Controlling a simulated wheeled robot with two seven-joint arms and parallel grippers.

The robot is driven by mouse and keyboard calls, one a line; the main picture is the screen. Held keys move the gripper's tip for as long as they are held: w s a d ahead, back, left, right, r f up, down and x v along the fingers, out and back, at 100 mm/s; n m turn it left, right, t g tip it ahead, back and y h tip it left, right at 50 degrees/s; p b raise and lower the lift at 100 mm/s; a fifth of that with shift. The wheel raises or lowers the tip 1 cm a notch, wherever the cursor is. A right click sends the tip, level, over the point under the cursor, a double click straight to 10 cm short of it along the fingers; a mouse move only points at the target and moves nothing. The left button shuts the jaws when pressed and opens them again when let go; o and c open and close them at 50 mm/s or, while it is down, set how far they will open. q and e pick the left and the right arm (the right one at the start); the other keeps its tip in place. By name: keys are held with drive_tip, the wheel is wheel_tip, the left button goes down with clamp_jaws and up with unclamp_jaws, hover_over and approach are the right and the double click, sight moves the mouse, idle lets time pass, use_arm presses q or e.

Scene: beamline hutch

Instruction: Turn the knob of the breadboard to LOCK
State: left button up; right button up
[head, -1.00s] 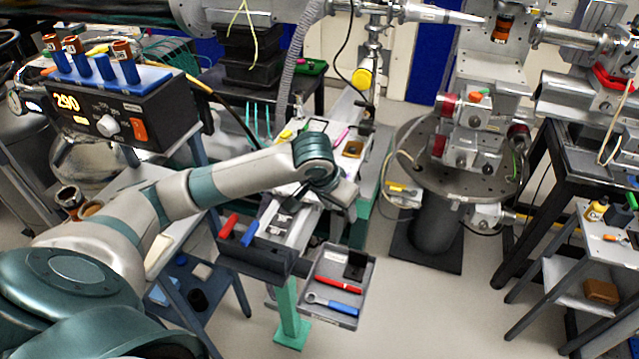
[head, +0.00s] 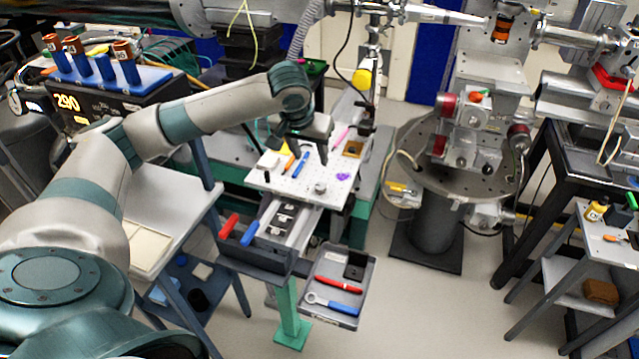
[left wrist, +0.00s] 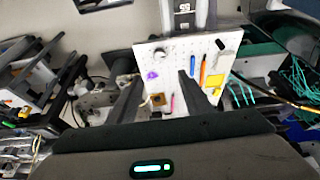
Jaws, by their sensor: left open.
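The breadboard (head: 330,196) is a white perforated plate on a teal-legged stand in the middle of the head view. Its small grey round knob (head: 320,187) stands near its front edge. In the left wrist view the breadboard (left wrist: 190,62) shows with the knob (left wrist: 160,54) near its upper left corner. I cannot read any LOCK mark or the knob's setting. My left gripper (head: 308,150) is above the board, behind the knob and apart from it. In the left wrist view its fingers (left wrist: 160,74) are spread with nothing between them. My right gripper is not seen.
On the board lie an orange marker (head: 290,162), a blue marker (head: 302,165), a yellow pad (head: 269,159), a purple piece (head: 343,177) and a brown square part (head: 353,148). In front are an open drawer (head: 262,258) and a grey tool tray (head: 322,262). Floor is clear right of the tray.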

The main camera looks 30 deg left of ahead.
sight(320, 186)
use_arm(q)
drive_tip(key=p+x, duration=0.3)
drive_tip(key=x, duration=1.4)
drive_tip(key=shift+w+f+p, duration=0.1)
drive_tip(key=shift+w+p, duration=0.05)
drive_tip(key=shift+p, duration=0.2)
drive_tip(key=c, duration=1.1)
